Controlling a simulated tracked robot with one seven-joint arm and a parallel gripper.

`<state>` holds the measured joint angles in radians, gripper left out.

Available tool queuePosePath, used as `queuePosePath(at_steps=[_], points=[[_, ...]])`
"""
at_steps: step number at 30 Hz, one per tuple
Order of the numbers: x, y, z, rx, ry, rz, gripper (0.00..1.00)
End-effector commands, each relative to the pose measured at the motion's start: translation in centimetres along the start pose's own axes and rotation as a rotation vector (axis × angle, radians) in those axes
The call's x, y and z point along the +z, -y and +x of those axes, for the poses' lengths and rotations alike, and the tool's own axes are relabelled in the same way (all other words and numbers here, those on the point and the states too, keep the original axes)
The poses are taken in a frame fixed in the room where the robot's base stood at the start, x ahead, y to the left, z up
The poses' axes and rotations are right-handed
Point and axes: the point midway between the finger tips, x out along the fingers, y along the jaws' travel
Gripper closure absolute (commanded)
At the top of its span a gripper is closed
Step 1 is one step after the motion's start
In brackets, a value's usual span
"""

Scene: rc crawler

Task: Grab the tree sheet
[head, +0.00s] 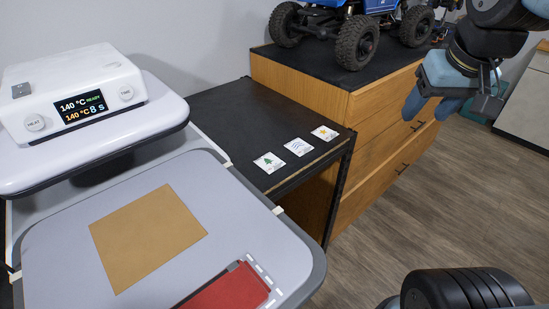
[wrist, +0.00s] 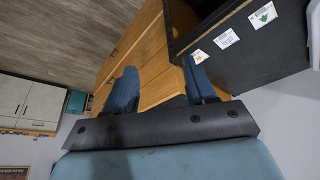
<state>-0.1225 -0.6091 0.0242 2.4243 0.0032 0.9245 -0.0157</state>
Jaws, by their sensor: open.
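The tree sheet (head: 269,162) is a small white square with a green tree, lying flat near the front edge of the black side table (head: 225,112). It also shows at the top right of the wrist view (wrist: 264,14). A sheet with blue wavy lines (head: 299,147) and a sheet with an orange star (head: 325,133) lie beside it in a row. My gripper (head: 430,104) is open and empty at the upper right of the head view, in the air, well apart from the sheets. Its two blue fingers (wrist: 160,76) are spread in the wrist view.
A heat press (head: 75,95) with a display stands at the left, a brown square (head: 148,237) and a red piece (head: 228,291) on its lower plate. A wooden drawer cabinet (head: 385,103) carrying a blue RC crawler (head: 355,35) stands right of the table. The air above the sheets is clear.

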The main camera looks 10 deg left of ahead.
Motion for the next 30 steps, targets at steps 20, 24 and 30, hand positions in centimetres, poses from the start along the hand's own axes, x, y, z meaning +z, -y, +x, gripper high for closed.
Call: queuePosePath(at_steps=[20,24,30], points=[[-7.7,20.6,9.0,-0.144,0.319,-0.595,0.45],[-7.5,23.9,10.2,-0.156,0.356,-0.669,0.45],[-7.0,25.8,11.3,-0.161,0.379,-0.713,0.45]])
